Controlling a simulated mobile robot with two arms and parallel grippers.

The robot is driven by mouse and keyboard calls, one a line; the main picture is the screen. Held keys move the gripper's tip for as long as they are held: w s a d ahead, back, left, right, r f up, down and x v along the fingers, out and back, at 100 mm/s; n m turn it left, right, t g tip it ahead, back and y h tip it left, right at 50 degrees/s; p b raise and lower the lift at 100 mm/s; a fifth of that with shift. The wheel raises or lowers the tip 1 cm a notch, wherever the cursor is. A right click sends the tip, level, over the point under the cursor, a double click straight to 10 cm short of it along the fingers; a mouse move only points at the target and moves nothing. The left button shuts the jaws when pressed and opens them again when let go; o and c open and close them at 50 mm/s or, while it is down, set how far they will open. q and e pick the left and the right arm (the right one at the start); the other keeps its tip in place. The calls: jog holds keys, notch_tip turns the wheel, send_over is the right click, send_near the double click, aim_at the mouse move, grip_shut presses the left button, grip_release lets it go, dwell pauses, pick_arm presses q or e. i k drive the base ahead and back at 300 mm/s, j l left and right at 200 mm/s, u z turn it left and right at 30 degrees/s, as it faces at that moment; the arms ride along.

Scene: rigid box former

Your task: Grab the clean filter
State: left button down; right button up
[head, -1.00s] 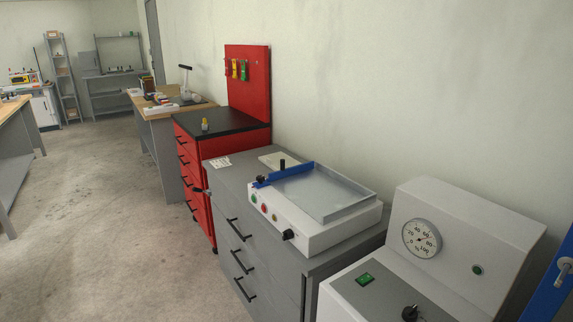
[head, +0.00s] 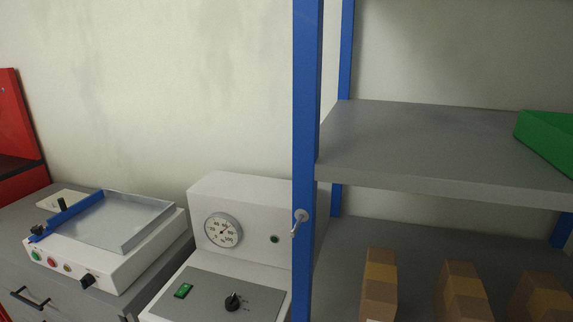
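No clean filter can be made out in the head view. Neither of my grippers shows. A white machine with a round dial gauge (head: 223,230), a green switch and a black knob stands in the middle, left of a shelf post. A white device with a clear tray and blue bar (head: 104,229) sits on a grey drawer cabinet at the left.
A shelf rack with a blue post (head: 306,120) and grey shelves (head: 440,150) fills the right. A green bin (head: 549,138) sits on the upper shelf. Several brown boxes (head: 379,285) stand below. A red cabinet (head: 18,130) is at the far left.

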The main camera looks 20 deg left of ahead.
aim_at(70, 197)
jog(key=j+z, duration=0.45)
jog(key=k+j+z, duration=0.15)
jog(key=j+z, duration=0.15)
jog(key=z, duration=0.15)
jog(key=k+j+z, duration=0.15)
jog(key=j+z, duration=0.3)
jog(key=k+j+z, duration=0.2)
jog(key=z, duration=0.25)
jog(key=k+j+z, duration=0.25)
jog(key=z, duration=0.2)
jog(key=k+j+z, duration=0.3)
jog(key=k, duration=0.2)
jog(key=k+z, duration=0.3)
jog(key=k, duration=0.25)
jog(key=k+u, duration=0.35)
jog(key=u, duration=0.15)
jog(key=k+j+u, duration=0.25)
jog(key=u, duration=0.2)
jog(key=k+j+u, duration=0.35)
jog(key=u, duration=0.15)
jog(key=k+j, duration=0.05)
jog(key=k, duration=0.05)
